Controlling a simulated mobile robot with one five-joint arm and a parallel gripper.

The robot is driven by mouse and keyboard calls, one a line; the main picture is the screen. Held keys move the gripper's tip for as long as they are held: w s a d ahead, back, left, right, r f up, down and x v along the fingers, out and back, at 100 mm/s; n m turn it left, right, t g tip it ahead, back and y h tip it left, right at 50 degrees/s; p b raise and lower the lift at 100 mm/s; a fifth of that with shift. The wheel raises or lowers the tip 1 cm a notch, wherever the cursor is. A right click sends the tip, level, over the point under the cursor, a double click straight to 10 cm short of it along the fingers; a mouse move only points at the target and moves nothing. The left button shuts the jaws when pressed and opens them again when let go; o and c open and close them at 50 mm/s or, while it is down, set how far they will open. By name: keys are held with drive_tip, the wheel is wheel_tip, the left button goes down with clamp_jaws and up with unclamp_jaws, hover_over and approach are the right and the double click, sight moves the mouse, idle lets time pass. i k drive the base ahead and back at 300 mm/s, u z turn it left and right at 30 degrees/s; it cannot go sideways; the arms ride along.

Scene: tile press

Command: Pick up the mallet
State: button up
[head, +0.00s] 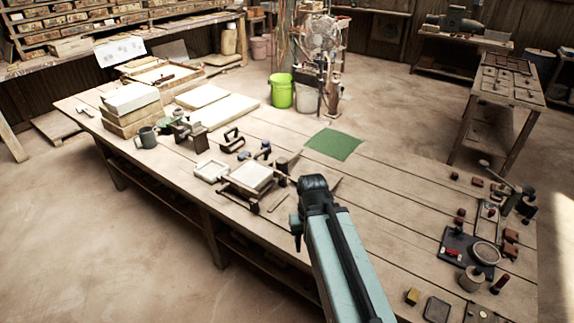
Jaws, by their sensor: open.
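A dark, blocky head with a thin pale handle (282,166), which looks like the mallet, lies on the wooden workbench (380,200) just behind and left of my arm's end. It is small, and I cannot make out its full outline. My gripper (297,232) is a dark shape at the end of my arm, in front of the mallet and apart from it. It is open, with nothing visible in it. My arm hides part of the bench behind it.
A framed tile press (251,178) and a white tray (211,171) stand left of the mallet. A green mat (333,144) lies behind. Several small tools crowd the bench's right end, around a dark board (461,251). The bench between mat and board is mostly clear.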

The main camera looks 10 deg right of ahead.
sight(282, 163)
drive_tip(key=u, duration=0.3)
drive_tip(key=i, duration=0.75)
drive_tip(key=u, duration=1)
drive_tip(key=i, duration=1.25)
drive_tip(key=u, duration=0.1)
